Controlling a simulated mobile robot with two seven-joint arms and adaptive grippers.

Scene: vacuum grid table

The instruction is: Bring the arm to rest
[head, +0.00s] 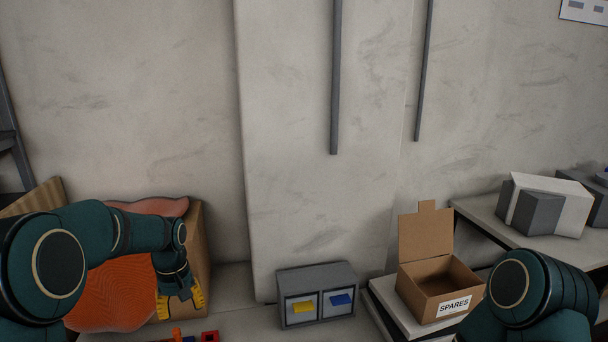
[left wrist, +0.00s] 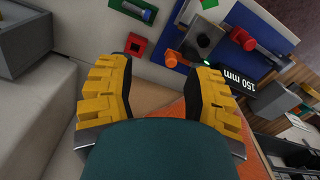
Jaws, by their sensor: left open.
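My left arm (head: 145,232) comes in from the left, bends at the elbow and points down at the bench. My left gripper (head: 180,303) has yellow ribbed fingers and hangs low over the bench. In the left wrist view the gripper (left wrist: 165,85) is open, with nothing between the fingers. My right arm (head: 540,290) shows as a dark green joint at the lower right. Its gripper is outside the picture.
A grey cabinet (head: 318,269) has yellow and blue drawer handles. An open SPARES carton (head: 455,306) stands to its right. The wrist view shows a blue board (left wrist: 218,22) with red and grey parts, and a "150 mm" label (left wrist: 247,83).

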